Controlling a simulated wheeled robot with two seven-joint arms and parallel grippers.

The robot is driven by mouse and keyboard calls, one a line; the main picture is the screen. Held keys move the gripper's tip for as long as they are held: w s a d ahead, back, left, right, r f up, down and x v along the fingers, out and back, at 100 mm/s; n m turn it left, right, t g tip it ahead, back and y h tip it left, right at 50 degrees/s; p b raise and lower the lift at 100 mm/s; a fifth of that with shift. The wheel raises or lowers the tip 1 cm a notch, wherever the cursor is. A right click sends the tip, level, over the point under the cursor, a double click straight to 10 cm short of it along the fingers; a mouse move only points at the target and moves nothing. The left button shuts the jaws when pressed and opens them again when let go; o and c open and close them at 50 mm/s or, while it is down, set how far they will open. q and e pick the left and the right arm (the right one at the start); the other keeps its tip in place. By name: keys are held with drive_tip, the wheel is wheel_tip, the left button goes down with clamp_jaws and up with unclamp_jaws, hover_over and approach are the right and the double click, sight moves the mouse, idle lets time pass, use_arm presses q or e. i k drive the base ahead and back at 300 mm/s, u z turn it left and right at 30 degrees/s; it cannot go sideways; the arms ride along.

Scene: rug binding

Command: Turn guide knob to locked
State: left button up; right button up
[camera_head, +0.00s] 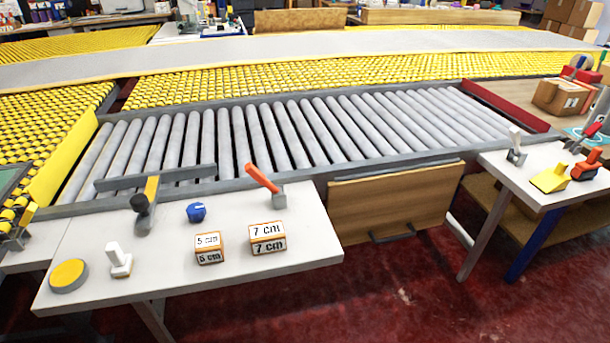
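A blue knob (196,212) with a pale mark on top sits on the white table (300,215), right of the guide. The guide is a long grey bar (178,176) along the roller edge, with a grey arm, a yellow and black piece (152,187) and a small black knob (139,203). I cannot tell which knob is the guide knob, and I can read no locked marking. An orange lever (262,178) stands on a grey mount to the right. Neither of my grippers can be made out in the head view.
A yellow round button (69,275), a white lever (119,260), a 5 cm block (208,248) and a 7 cm block (267,237) stand on the table. Grey rollers (280,130) lie behind. A second white table (535,165) at right holds a yellow item and an orange one.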

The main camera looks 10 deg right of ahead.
sight(196, 212)
drive_tip(key=k, duration=0.5)
drive_tip(key=u, duration=1.75)
drive_tip(key=i, duration=1.1)
drive_tip(key=z, duration=1.85)
